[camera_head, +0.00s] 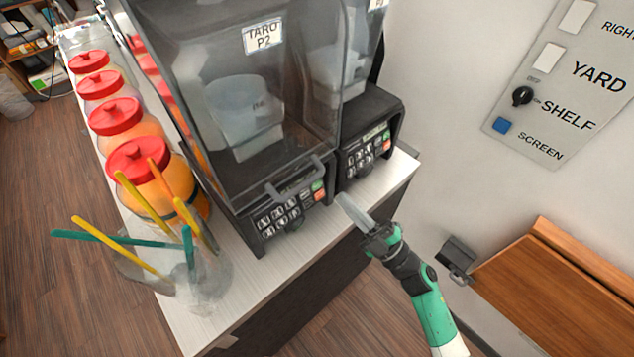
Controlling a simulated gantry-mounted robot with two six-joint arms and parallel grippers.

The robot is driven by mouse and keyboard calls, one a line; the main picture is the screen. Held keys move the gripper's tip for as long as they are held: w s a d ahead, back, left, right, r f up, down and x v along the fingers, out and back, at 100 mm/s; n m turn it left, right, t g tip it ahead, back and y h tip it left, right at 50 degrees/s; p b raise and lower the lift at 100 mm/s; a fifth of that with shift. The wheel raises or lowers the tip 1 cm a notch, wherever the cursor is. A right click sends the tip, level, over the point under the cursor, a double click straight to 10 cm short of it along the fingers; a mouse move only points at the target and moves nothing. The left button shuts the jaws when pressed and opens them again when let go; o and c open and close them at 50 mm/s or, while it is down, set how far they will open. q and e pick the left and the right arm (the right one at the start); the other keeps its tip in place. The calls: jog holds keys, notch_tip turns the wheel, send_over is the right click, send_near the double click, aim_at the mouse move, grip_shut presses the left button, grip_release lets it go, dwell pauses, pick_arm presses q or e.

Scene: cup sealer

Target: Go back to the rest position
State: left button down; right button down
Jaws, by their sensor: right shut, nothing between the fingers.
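My right gripper (350,208) is at the centre of the head view, with its arm coming in from the lower right. Its fingers are shut with nothing between them, over the front edge of the white counter (405,180), just below the keypad of the right machine (370,155). I cannot tell whether it touches the counter. My left gripper is not in view.
A blender machine labelled TARO P2 (262,38) stands on the counter. A wooden bench (545,290) and a switch panel (560,80) are on the right.

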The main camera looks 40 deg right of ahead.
dwell(0.4)
jog(key=w+d+r+m+t+h, duration=0.15)
jog(key=r+m+h, duration=0.35)
jog(key=r, duration=0.8)
jog(key=w+d+r+m+t+h, duration=0.1)
jog(key=w+r+m+t+h, duration=0.3)
jog(key=r, duration=0.8)
jog(key=s+a+r+m+y, duration=0.2)
jog(key=s+a+r+y, duration=0.2)
jog(key=a+r, duration=0.45)
jog(key=s+a+r+m+y, duration=0.1)
jog(key=s+a+r+y, duration=0.3)
jog(key=r, duration=0.8)
notch_tip(320, 180, up, 29)
jog(key=g+h+p, duration=0.1)
jog(key=p, duration=2.9)
jog(key=shift+m+h, duration=0.3)
